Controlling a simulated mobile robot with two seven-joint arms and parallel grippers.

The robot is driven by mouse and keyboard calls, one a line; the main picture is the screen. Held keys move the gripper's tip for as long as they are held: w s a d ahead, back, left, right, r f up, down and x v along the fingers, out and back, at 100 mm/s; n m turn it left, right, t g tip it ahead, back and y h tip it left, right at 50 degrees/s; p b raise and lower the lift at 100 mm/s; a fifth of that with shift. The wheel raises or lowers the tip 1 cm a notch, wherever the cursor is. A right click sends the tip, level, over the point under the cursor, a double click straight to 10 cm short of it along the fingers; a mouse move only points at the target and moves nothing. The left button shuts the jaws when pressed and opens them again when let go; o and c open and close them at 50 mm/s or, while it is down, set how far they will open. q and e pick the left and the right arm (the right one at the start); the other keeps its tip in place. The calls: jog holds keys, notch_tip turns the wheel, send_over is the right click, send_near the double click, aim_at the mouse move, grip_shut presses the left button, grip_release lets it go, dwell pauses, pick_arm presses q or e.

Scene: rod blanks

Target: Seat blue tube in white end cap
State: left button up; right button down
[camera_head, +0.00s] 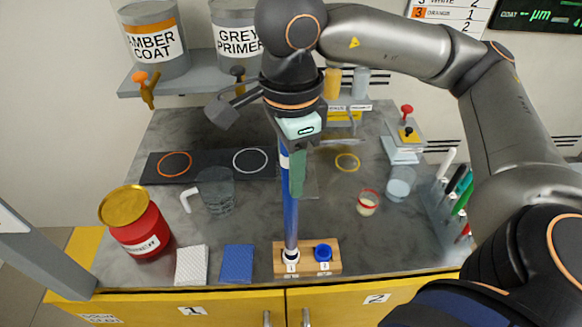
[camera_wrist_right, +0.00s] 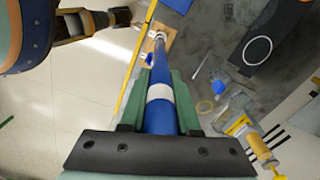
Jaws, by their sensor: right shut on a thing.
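My right gripper (camera_head: 297,172) is shut on the blue tube (camera_head: 290,215), which stands nearly upright below my wrist. The tube has a white band, clear between the green fingers (camera_wrist_right: 157,105) in the right wrist view. The white end cap (camera_head: 290,257) sits in the left place of a wooden block (camera_head: 308,268) near the bench's front edge. The tube's lower end meets the cap's top in the head view. I cannot tell how deep it sits inside. A blue end cap (camera_head: 323,252) sits in the right place. My left gripper is not clearly in view.
White (camera_head: 192,266) and blue (camera_head: 237,263) pads lie left of the block. A red can (camera_head: 141,232), a clear jug (camera_head: 216,192), a small red-rimmed cup (camera_head: 368,202) and a pen rack (camera_head: 448,205) stand around. A dark mat (camera_head: 212,167) lies behind. Bench between is clear.

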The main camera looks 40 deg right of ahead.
jog(key=c, duration=1)
grip_release()
jog(key=shift+r, duration=0.1)
jog(key=o, duration=0.3)
jog(key=shift+o, duration=0.2)
jog(key=shift+r, duration=0.15)
notch_tip(320, 180, up, 12)
jog(key=shift+p, duration=1.1)
